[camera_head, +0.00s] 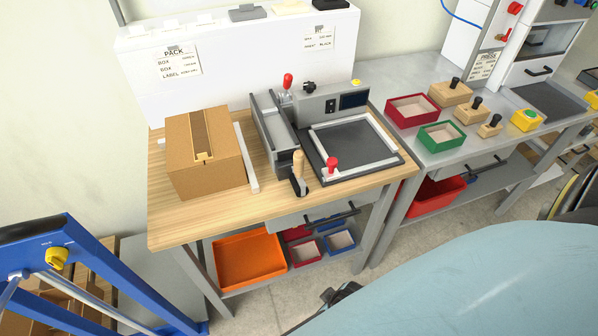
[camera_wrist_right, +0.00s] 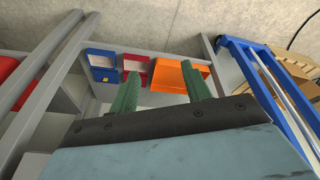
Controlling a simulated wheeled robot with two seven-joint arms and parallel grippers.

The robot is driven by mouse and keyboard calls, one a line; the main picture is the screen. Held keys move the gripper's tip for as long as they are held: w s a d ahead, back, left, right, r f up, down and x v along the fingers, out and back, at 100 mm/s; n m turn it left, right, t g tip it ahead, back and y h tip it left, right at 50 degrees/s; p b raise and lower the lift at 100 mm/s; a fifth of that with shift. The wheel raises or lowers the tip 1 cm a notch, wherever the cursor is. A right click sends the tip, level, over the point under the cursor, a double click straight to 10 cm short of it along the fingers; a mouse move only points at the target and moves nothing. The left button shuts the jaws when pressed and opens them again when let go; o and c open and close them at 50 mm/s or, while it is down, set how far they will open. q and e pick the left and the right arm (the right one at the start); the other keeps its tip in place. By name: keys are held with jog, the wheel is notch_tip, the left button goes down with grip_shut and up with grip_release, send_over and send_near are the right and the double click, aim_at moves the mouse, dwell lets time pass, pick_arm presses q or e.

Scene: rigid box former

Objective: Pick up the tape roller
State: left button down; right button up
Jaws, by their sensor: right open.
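The tape roller (camera_head: 298,174), with a light wooden handle and a dark grey head, stands on the wooden tabletop (camera_head: 200,221) in front of the grey box former. A taped cardboard box (camera_head: 205,158) sits to its left. My right gripper (camera_wrist_right: 160,70) shows in the right wrist view, its two green fingers apart with nothing between them. It points toward the bins under the table, below the roller; the roller is not in that view. My left gripper is in neither view.
An orange bin (camera_head: 250,262) and small red and blue bins stand on the shelf below the table. A drawer handle (camera_head: 331,217) juts from the table front. A blue frame (camera_head: 100,270) stands at left. The tabletop's front left is bare.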

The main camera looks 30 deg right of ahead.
jog(key=w+r+t+p, duration=0.1)
jog(key=w+r, duration=0.2)
jog(key=r, duration=0.7)
jog(key=w+r+t+p, duration=0.1)
jog(key=w+r, duration=0.3)
jog(key=r, duration=0.6)
jog(key=w+a+r+n+t+p, duration=0.1)
jog(key=w+a+r+t, duration=0.1)
jog(key=w+r+t, duration=0.5)
jog(key=w+a+r+t, duration=0.1)
jog(key=w+r+t, duration=0.3)
jog(key=w+r, duration=0.75)
jog(key=a+r+n+y, duration=1.2)
jog(key=r+n+y, duration=0.1)
jog(key=r+y, duration=0.2)
jog(key=n+g+h, duration=0.6)
jog(key=g+h, duration=0.9)
jog(key=g, duration=0.1)
send_near(299, 153)
notch_tip(299, 153, down, 7)
jog(key=shift+r+p, duration=0.1)
jog(key=shift+p, duration=0.5)
jog(key=shift+w+f+p, duration=0.15)
jog(key=shift+f+p, duration=0.25)
jog(key=shift+f, duration=2.55)
grip_shut()
